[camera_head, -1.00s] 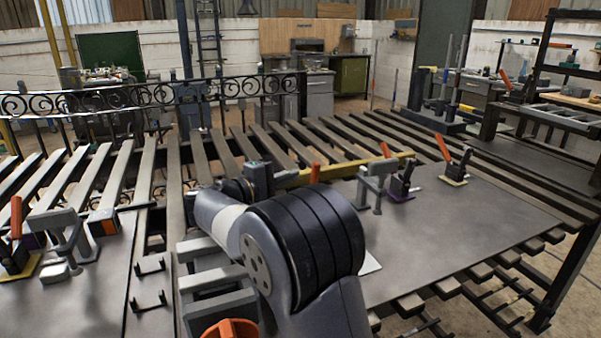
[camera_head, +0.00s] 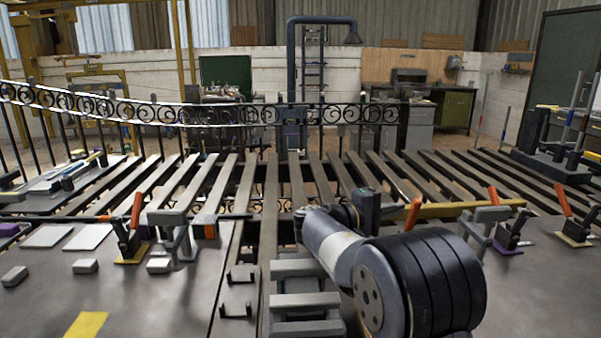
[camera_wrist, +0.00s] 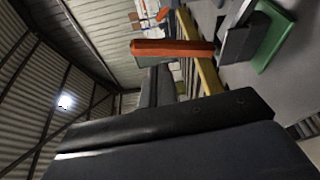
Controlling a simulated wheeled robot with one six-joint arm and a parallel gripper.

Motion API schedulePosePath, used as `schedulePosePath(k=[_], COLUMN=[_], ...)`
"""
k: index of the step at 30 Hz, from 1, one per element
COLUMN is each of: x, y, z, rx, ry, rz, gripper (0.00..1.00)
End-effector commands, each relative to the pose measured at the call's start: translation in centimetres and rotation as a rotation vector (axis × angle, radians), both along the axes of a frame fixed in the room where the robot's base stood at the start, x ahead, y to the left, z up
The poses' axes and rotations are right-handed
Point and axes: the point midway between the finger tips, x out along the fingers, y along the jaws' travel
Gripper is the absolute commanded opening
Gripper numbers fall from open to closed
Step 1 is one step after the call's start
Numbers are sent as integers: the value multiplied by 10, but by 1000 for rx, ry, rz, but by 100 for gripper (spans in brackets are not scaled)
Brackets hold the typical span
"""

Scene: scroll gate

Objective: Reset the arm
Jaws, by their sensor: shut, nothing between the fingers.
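My arm reaches forward at the lower middle right of the head view, with its large dark joint nearest the camera. My gripper (camera_wrist: 158,86) shows as dark parts in the wrist view; it is shut and empty. In the head view, the arm's far end is near the yellow bar (camera_head: 450,210), but its fingertips cannot be made out. The wrist view is tilted and shows an orange handle (camera_wrist: 172,48) close by, on a clamp with a green base (camera_wrist: 275,45). I cannot tell whether the gripper touches anything.
Toggle clamps with orange handles stand on the left plate (camera_head: 160,290) and right plate (camera_head: 545,265). Grey blocks (camera_head: 300,300) lie between the plates. Dark slats (camera_head: 215,180) extend behind, with a scroll-topped railing (camera_head: 200,110) beyond. The space above the slats looks clear.

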Motion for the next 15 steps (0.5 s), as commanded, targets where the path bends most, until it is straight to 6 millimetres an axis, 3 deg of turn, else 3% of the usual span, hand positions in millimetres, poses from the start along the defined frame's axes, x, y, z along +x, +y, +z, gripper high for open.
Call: schedulePosePath(k=[6,15], x=[7,7], y=[-21,-26], z=[-1,-1], rx=[1,0], ry=[0,0], rz=[-2,-7], gripper=[0,0])
